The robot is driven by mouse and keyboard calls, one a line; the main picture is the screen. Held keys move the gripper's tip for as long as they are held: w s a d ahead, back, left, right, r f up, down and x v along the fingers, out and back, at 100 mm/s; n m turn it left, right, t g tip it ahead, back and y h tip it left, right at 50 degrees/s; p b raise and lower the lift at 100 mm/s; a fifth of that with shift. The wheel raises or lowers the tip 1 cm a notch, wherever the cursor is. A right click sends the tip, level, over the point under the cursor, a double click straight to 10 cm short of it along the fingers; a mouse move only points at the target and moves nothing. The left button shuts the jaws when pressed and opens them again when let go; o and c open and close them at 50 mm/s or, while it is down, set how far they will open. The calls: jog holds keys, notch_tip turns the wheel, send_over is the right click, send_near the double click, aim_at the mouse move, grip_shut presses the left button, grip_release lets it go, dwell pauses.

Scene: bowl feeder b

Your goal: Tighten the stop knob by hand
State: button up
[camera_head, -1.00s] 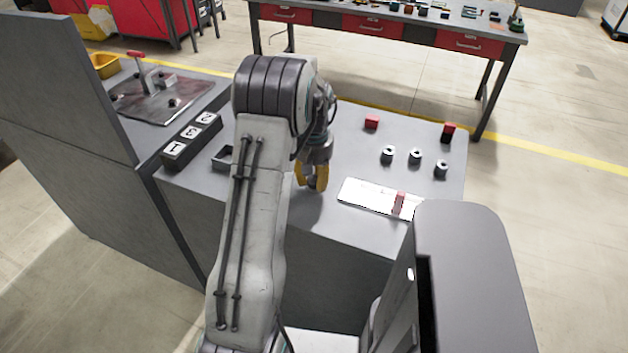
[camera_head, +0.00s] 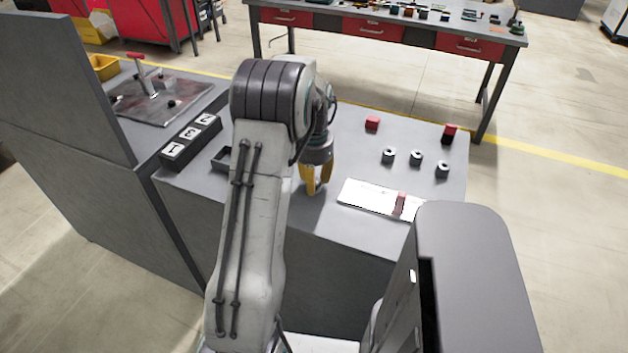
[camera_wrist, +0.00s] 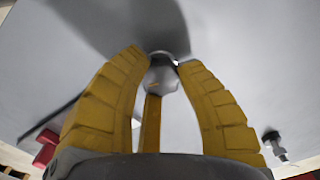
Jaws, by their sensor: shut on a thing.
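My gripper (camera_head: 313,190) points down at the grey table, left of the white plate, in the head view. In the wrist view its yellow fingers (camera_wrist: 162,62) close around a small grey rounded knob (camera_wrist: 163,76), taken to be the stop knob. The knob sits between the fingertips, with a third finger behind it; its lower part is hidden. In the head view the fingers cover the knob. I cannot tell how tight it is.
On the grey table (camera_head: 275,219), a white plate (camera_head: 365,197) carries a pinkish upright piece (camera_head: 399,203). Several small grey round parts (camera_head: 416,157) and two red blocks (camera_head: 372,123) stand behind it. A dark numbered block (camera_head: 190,143) and an open tray (camera_head: 222,159) lie left.

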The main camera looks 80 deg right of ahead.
jog(key=shift+a+f+m, duration=0.1)
jog(key=shift+a+m, duration=0.05)
jog(key=shift+m, duration=0.35)
grip_shut()
jog(key=o, duration=1.2)
grip_release()
jog(key=shift+r, duration=0.2)
notch_tip(320, 180, up, 12)
jog(key=shift+f, duration=0.1)
